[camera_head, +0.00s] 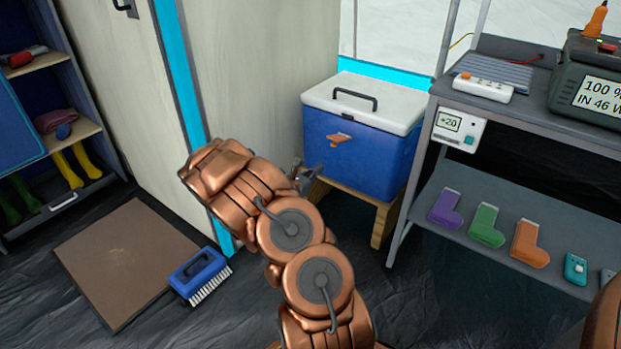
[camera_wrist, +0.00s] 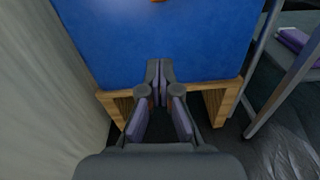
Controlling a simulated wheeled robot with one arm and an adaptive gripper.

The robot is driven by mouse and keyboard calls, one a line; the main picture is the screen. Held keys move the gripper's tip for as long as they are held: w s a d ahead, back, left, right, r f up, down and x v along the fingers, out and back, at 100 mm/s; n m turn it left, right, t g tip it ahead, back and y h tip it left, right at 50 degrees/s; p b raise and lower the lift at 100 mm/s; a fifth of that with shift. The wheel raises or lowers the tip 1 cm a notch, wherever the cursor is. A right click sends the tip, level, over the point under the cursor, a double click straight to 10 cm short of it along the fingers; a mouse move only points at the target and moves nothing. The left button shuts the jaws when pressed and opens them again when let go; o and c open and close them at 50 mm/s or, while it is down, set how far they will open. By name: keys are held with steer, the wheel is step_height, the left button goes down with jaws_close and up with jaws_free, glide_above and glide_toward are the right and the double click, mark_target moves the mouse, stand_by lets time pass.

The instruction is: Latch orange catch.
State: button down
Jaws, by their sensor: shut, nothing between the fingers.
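The orange catch (camera_head: 340,138) is on the front of a blue cooler box (camera_head: 378,160) with a white lid (camera_head: 385,100). In the head view the catch sits a little below the lid's edge and looks tilted. In the wrist view only its lower tip (camera_wrist: 158,1) shows at the top edge. My gripper (camera_head: 312,173) is in front of the cooler's lower left part, below the catch. In the wrist view my gripper (camera_wrist: 160,66) is shut and empty, its fingertips together before the blue front. Whether the tips touch the box cannot be told.
The cooler stands on a wooden stand (camera_head: 384,222). A pale panel (camera_head: 250,70) rises close on its left. A grey shelf unit (camera_head: 500,215) with colored items stands on its right. A blue brush (camera_head: 200,276) and brown mat (camera_head: 125,262) lie on the floor.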

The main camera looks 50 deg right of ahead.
mark_target(338, 141)
steer(key=d+r+b, duration=0.3)
steer(key=d, duration=0.3)
steer(key=shift+r, duration=0.3)
steer(key=shift+r, duration=0.2)
stand_by(0.3)
steer(key=shift+a+r+y+p, duration=0.1)
steer(key=shift+y+p, duration=0.2)
steer(key=shift+p, duration=0.35)
